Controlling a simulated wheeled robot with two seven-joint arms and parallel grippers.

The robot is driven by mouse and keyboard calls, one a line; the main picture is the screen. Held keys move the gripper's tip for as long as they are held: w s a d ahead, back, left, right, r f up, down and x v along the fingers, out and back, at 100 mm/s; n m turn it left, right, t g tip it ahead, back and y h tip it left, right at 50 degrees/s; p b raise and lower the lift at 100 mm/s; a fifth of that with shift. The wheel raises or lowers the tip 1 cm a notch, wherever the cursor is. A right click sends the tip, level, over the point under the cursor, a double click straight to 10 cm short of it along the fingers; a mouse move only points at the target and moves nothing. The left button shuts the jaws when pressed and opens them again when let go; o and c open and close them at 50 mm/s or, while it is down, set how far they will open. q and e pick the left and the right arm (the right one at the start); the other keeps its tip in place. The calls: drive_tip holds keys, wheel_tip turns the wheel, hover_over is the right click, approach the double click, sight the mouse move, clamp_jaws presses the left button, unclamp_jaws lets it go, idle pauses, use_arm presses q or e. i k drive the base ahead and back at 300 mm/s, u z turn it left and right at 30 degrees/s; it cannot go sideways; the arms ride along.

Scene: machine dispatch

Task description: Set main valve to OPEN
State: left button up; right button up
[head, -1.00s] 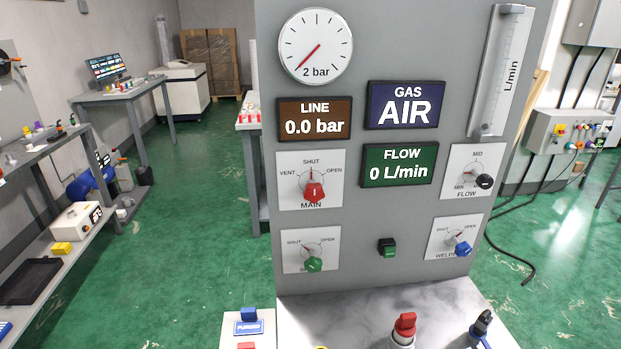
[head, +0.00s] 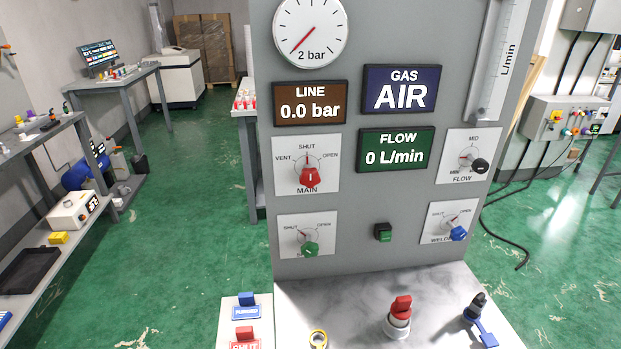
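The main valve is a red knob (head: 311,177) on a white plate (head: 328,180) marked VENT, SHUT and OPEN, on the grey panel (head: 385,200). Its pointer is up at SHUT. The LINE display (head: 310,103) reads 0.0 bar, and the gauge (head: 310,30) needle points to its lower left. The FLOW display (head: 396,149) reads 0 L/min. The GAS display (head: 401,90) reads AIR. Neither of my grippers is in view.
Other knobs on the panel are green (head: 311,249), blue (head: 459,233) and black (head: 480,165). Green floor is open at left.

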sight(309, 177)
drive_tip(key=z, duration=1.4)
drive_tip(key=k, duration=1.85)
drive_tip(key=u, duration=1.35)
drive_tip(key=i, duration=1)
drive_tip(key=u, duration=0.05)
